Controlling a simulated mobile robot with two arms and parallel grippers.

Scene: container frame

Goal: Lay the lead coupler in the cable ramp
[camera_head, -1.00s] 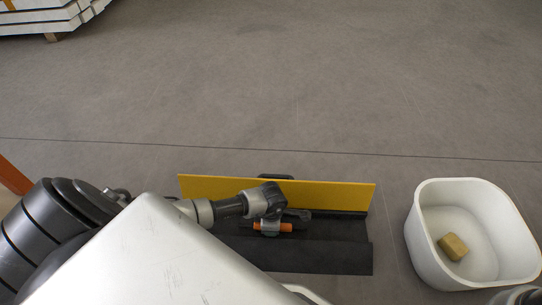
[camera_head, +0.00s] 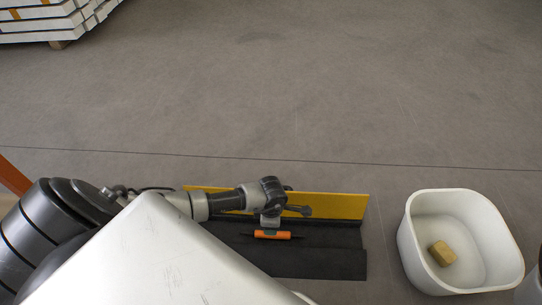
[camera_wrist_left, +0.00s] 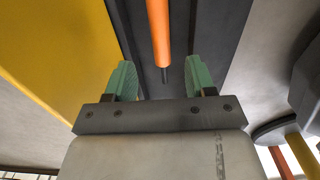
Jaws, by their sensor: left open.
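The cable ramp (camera_head: 335,262) is a long black piece on the floor with a raised yellow lid (camera_head: 335,205) along its far side. The lead coupler (camera_head: 272,234) is an orange cylinder with thin dark ends. It lies lengthwise along the ramp's dark channel, in front of the lid; I cannot tell how deep it sits. My left gripper (camera_head: 270,221) is just behind and above the coupler. In the left wrist view its green fingers (camera_wrist_left: 158,80) are spread wide, with the coupler (camera_wrist_left: 158,30) ahead of them and nothing held. My right gripper is not in view.
A white bin (camera_head: 407,240) with a tan block (camera_head: 443,254) inside stands to the right of the ramp. White stacked beams (camera_head: 60,22) lie at the far upper left. The floor beyond the ramp is clear.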

